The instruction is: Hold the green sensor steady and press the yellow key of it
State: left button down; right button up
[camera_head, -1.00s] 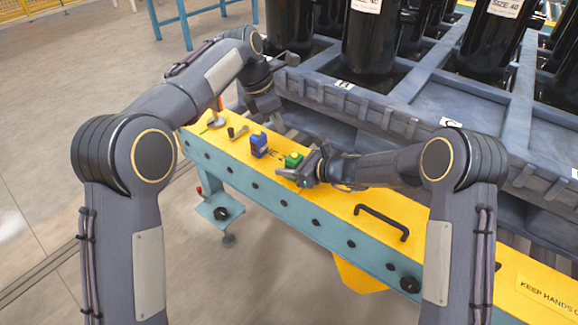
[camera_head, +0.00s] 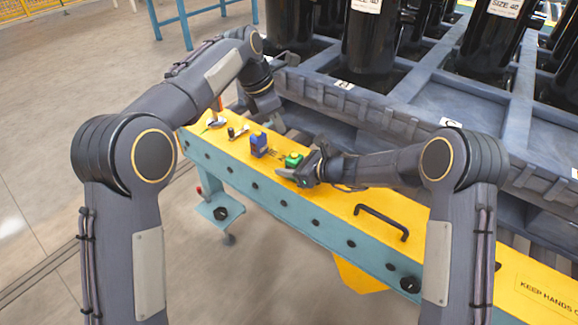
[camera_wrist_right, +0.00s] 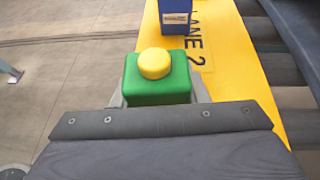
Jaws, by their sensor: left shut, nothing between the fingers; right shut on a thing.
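The green sensor (camera_head: 293,160) stands on the yellow top of the bench, and in the right wrist view its green block (camera_wrist_right: 157,88) carries a round yellow key (camera_wrist_right: 155,63) on top. My right gripper (camera_head: 290,173) is shut on the green sensor from the right; its fingers show on both sides of the block in the right wrist view. My left gripper (camera_head: 275,122) is shut and empty above the far side of the bench, beyond the blue block and apart from the green sensor. Its fingertips are small and hard to make out.
A blue block (camera_head: 259,145) stands left of the green sensor, near the "LANE 2" lettering (camera_wrist_right: 197,45). A black handle (camera_head: 381,222) is on the right. The grey pallet (camera_head: 400,122) with black cylinders stands behind.

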pick_arm(q)
jog(key=d+m+t+h, duration=0.1)
jog(key=m, duration=0.7)
jog(key=d+r+m+t+h, duration=0.1)
jog(key=m, duration=0.7)
jog(key=d+r+m+t+h, duration=0.1)
jog(key=m+t, duration=0.1)
jog(key=m, duration=0.5)
jog(key=shift+w+m+h, duration=0.2)
jog(key=shift+m+h, duration=0.1)
jog(key=shift+m, duration=0.1)
jog(key=shift+f, duration=0.1)
send_over(291, 159)
jog(key=shift+f, duration=4.4)
jog(key=shift+f, duration=0.15)
jog(key=shift+f, duration=0.25)
